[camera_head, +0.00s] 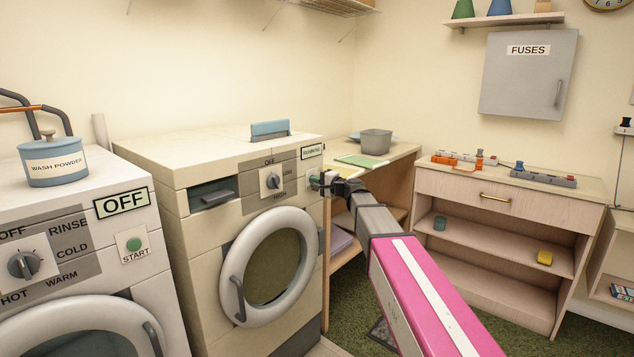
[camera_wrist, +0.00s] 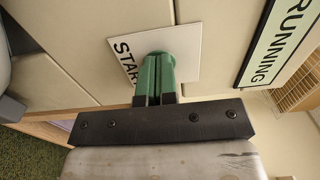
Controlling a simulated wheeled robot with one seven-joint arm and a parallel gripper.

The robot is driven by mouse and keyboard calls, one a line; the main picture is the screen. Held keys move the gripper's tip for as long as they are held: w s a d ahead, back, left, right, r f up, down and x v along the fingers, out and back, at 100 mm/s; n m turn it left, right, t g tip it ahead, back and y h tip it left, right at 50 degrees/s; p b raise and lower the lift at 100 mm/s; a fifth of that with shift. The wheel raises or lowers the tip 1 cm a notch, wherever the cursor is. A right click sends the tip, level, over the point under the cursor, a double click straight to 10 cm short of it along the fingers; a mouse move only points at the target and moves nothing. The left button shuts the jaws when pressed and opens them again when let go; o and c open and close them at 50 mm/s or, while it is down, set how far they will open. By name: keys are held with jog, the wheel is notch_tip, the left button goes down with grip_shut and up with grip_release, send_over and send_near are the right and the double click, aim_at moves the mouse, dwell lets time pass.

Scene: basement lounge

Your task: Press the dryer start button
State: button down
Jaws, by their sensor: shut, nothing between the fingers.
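The dryer (camera_head: 178,150) is the cream machine in the middle of the head view, with its round door closed. Its sign (camera_head: 312,151) reads RUNNING, and the same sign shows in the wrist view (camera_wrist: 285,40). The green start button (camera_wrist: 158,58) sits on a white START plate (camera_wrist: 190,40). My gripper (camera_head: 325,183) is shut and empty at the right end of the dryer's front panel. In the wrist view its fingers point at the button and overlap it, seemingly touching; they hide part of the button and lettering.
A washer (camera_head: 135,195) on the left has its own green START button (camera_head: 134,244) and a sign (camera_head: 123,202) reading OFF. A wash powder tub (camera_head: 53,170) stands on it. A shelf table with a grey bin (camera_head: 376,142) stands right of the dryer. Green carpet lies in front.

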jog(key=v, duration=1.3)
jog(key=shift+s+d, duration=0.25)
jog(key=shift+d, duration=0.05)
jog(key=s+d+f+n+g+h, duration=0.25)
jog(key=s+f, duration=0.35)
jog(key=f, duration=0.4)
jog(key=s+d+f+n+g+h, duration=0.2)
jog(key=s+d+f+g+h, duration=0.15)
jog(key=s+f, duration=0.45)
jog(key=s+d+f+n+g+h, duration=0.2)
jog(key=s+f+g+h, duration=0.15)
jog(key=f, duration=0.85)
jog(key=s+d+f+n+g+h, duration=0.1)
jog(key=s+d+f+h, duration=0.3)
jog(key=s, duration=0.4)
jog(key=d+f, duration=0.1)
jog(key=d, duration=0.1)
jog(key=shift+s+d+f+h, duration=0.25)
jog(key=shift+d+f+h, duration=0.1)
jog(key=shift+g, duration=0.25)
dwell(1.8)
